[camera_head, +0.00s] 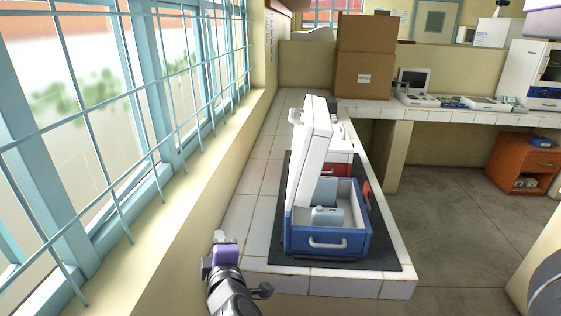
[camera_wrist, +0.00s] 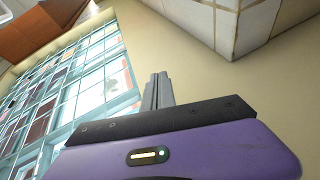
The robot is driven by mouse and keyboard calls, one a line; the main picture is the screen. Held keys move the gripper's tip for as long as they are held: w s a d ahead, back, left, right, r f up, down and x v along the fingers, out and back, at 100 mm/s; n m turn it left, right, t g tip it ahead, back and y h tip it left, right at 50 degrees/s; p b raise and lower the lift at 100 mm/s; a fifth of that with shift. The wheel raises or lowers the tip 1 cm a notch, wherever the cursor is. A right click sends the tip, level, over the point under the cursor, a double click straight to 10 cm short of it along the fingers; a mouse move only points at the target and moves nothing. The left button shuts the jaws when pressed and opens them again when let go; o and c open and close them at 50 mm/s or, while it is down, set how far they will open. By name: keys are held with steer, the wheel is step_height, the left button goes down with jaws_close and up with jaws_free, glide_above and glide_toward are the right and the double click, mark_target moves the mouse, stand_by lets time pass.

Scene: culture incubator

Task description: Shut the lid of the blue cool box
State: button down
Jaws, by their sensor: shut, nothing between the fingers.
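The blue cool box (camera_head: 298,240) stands on a dark mat on the tiled counter, its white handle facing the near edge. Its white lid (camera_head: 308,158) stands open, nearly upright and leaning a little, along the box's left side. Light blue-grey items (camera_head: 327,215) sit inside the open box. My gripper (camera_head: 221,238) is near the counter's near left corner, left of the box and apart from it. In the wrist view my gripper's grey fingers (camera_wrist: 158,88) are together with nothing between them. The box is not in the wrist view.
The dark mat (camera_head: 375,254) lies under the box. A red box (camera_head: 345,170) stands behind it, partly hidden by the lid. The barred window (camera_head: 130,100) and its sill run along the left. Cardboard boxes (camera_head: 364,72) stand at the back. Bare tiles (camera_head: 235,217) lie left of the box.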

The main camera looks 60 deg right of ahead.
steer(key=d+r+m+g+h, duration=0.35)
steer(key=d+r, duration=0.35)
steer(key=r, duration=0.5)
steer(key=d+r+m+g+h, duration=0.25)
steer(key=d+r+g, duration=0.35)
steer(key=r, duration=0.5)
steer(key=s+d+n+p, duration=0.1)
steer(key=s+d+p, duration=0.2)
steer(key=d, duration=0.9)
steer(key=shift+s+r+t+h, duration=0.2)
steer(key=shift+t+h, duration=0.1)
steer(key=shift+t, duration=0.15)
